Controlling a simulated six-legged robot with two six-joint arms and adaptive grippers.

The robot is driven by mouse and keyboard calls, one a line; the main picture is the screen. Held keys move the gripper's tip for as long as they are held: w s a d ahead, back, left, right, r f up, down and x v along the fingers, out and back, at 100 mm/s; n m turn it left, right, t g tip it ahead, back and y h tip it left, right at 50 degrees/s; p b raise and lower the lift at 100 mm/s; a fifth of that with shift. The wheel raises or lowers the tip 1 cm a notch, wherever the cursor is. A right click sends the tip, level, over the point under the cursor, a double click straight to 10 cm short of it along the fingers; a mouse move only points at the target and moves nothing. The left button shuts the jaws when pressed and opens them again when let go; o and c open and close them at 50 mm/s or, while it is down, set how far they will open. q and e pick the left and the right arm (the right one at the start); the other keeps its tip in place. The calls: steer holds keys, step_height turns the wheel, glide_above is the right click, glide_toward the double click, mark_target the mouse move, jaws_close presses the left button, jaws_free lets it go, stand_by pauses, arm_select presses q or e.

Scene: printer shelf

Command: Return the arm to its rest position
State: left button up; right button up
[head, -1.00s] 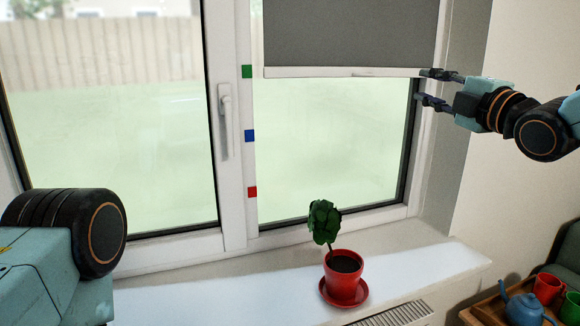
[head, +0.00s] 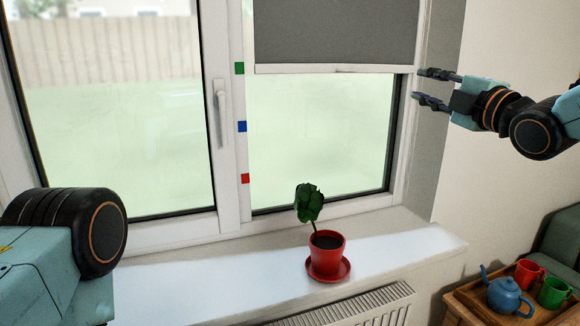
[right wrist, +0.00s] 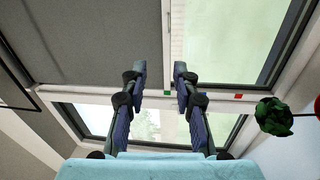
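My right gripper (head: 416,85) is open and empty, beside the right window frame. Its two dark fingers are spread apart, and a gap separates them from the right end of the blind's bottom bar (head: 335,69). The grey blind (head: 335,30) hangs partly down over the right window pane, its bar level with the green marker (head: 239,68). In the right wrist view the open gripper (right wrist: 160,75) has nothing between its fingers, and the blind (right wrist: 90,45) shows behind on the left. Part of my left arm shows at lower left in the head view; its gripper is out of view.
A red pot (head: 327,250) with a green plant stands on the white windowsill (head: 200,285). A radiator (head: 350,308) is below. A wooden tray (head: 470,298) with a blue teapot (head: 509,295) and cups is at lower right. A window handle (head: 222,115) sits on the middle frame.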

steer(key=s+a+f+m+g+h+b, duration=0.15)
steer(key=s+f+m+g, duration=0.35)
steer(key=f, duration=0.9)
steer(key=s+f+m+g+h+b, duration=0.1)
steer(key=s+f+m+h, duration=0.15)
steer(key=f+m, duration=0.85)
steer(key=s+a+f+m+g+h+b, duration=0.1)
steer(key=s+f+m+g, duration=0.3)
steer(key=f, duration=1.3)
steer(key=s+f+g+b, duration=0.1)
steer(key=s+f+g, duration=0.1)
steer(key=s+f, duration=0.6)
steer(key=s+f+m+g+h+b, duration=0.1)
steer(key=s+f+g+b, duration=0.1)
steer(key=s+f, duration=0.7)
steer(key=s+f+g+b, duration=0.1)
steer(key=s+f+g, duration=0.3)
steer(key=s+f, duration=0.5)
steer(key=s, duration=0.9)
steer(key=shift+a+m+b, duration=0.3)
steer(key=shift+a+b, duration=0.05)
steer(key=shift+a, duration=0.05)
steer(key=shift+h, duration=0.3)
